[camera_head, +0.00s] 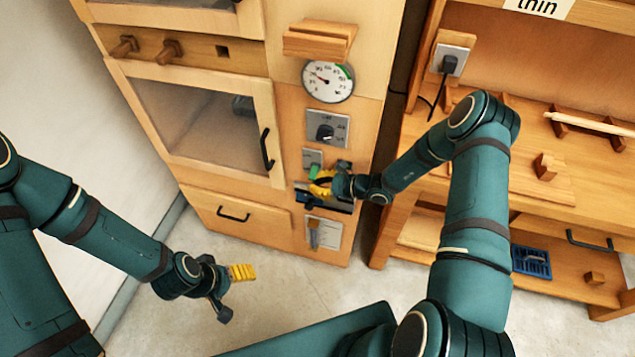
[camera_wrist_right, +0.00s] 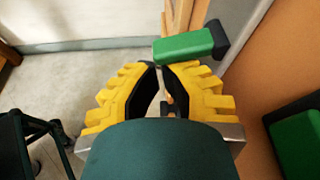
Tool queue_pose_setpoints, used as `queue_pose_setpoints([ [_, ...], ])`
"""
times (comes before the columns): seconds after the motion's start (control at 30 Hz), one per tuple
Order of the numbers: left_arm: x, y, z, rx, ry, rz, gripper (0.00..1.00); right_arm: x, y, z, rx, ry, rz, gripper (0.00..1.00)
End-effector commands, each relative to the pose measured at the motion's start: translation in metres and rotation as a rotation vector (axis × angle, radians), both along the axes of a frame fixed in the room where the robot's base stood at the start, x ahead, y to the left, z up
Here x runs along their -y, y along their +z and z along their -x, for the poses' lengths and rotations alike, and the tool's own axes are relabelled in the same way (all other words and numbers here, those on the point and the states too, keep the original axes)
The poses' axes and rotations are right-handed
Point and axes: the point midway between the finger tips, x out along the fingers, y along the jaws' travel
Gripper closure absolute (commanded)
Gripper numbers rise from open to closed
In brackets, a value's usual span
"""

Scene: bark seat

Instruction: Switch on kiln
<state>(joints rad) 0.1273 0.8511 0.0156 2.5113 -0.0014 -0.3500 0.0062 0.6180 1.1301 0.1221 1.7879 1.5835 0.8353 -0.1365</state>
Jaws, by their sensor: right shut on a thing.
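The kiln (camera_head: 291,130) is a tall wooden cabinet with a glass door and a control column on its right side. The column carries a round gauge (camera_head: 328,82), a dial plate (camera_head: 327,127), and a green handle (camera_head: 314,172) on a small grey plate. My right gripper (camera_head: 321,185) is at this handle. In the right wrist view its yellow fingers (camera_wrist_right: 167,72) are closed in, with the green handle (camera_wrist_right: 190,46) at their tips; the exact contact is partly hidden. My left gripper (camera_head: 234,290) hangs open and empty in front of the kiln's drawer.
A lower plate (camera_head: 323,233) sits below my right gripper. A wooden workbench (camera_head: 560,205) stands to the right, with a socket and plug (camera_head: 449,64) above it and a blue tray (camera_head: 531,261) on its lower shelf. The floor before the kiln is clear.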

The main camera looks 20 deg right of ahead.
Motion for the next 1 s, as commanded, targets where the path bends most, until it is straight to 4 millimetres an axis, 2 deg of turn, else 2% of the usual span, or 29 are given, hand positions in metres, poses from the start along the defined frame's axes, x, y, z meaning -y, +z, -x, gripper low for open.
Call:
queue_pose_setpoints([
  [0.33,-0.001,0.009,-0.003,0.007,0.005,-0.002,0.24,-0.004,0.017,0.006,-0.255,0.000,-0.172,1.00],
  [0.73,-0.001,0.011,-0.003,0.007,0.006,-0.002,0.24,-0.005,0.021,0.007,-0.250,0.000,-0.169,1.00],
  [1.0,-0.001,0.019,-0.003,0.007,0.006,-0.002,0.24,-0.005,0.032,0.007,-0.249,0.000,-0.169,1.00],
])
